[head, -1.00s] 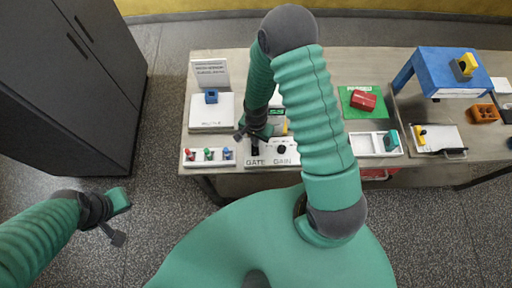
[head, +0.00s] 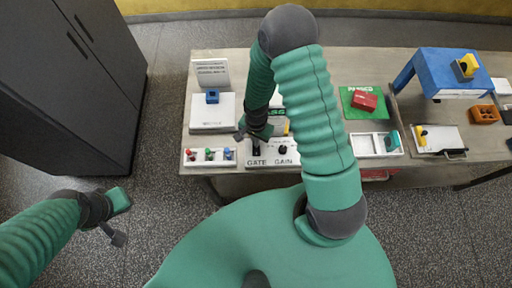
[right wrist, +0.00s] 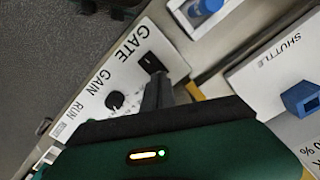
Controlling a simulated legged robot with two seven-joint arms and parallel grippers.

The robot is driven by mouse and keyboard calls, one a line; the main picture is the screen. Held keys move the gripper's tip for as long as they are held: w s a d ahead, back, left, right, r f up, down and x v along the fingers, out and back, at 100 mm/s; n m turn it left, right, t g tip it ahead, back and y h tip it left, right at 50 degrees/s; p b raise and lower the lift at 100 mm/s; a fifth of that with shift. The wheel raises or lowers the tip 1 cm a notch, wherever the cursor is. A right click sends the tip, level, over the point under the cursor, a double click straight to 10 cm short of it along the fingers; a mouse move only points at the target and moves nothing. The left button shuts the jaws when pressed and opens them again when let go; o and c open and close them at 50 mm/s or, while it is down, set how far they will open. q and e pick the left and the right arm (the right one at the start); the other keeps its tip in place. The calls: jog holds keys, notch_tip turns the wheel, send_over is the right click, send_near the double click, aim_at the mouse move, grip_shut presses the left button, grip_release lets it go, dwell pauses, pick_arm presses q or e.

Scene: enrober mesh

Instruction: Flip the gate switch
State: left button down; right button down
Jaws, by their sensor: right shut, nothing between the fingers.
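In the head view the panel (head: 270,160) stands at the table's front edge, and the switch (head: 256,151) is partly hidden by my gripper. My right gripper (head: 244,136) is shut and empty, right at the switch; its fingertips (right wrist: 157,82) show close beside the switch, and I cannot tell whether they touch. My left gripper (head: 118,220) hangs over the floor away from the table, its fingers spread apart.
A black GAIN knob (right wrist: 115,100) sits beside the switch. A panel with red, green and blue buttons (head: 209,155) is to the left. A white board with a blue block (head: 212,96) is behind it. A white tray (head: 370,145) and blue stand (head: 440,70) are to the right.

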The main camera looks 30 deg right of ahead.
aim_at(253, 149)
dwell(0.3)
jog(key=shift+f+b, duration=0.75)
jog(key=shift+f, duration=0.1)
dwell(0.5)
notch_tip(253, 149, up, 7)
jog(key=p, duration=0.6)
jog(key=shift+r, duration=0.1)
dwell(0.3)
jog(key=s+a+r+n+t+b, duration=0.2)
jog(key=s+a+n+b, duration=0.2)
jog(key=n+b, duration=0.8)
jog(key=b, duration=0.4)
jog(key=shift+s+a+r+t+b, duration=0.2)
jog(key=shift+t+b, duration=0.1)
jog(key=shift+b, duration=0.1)
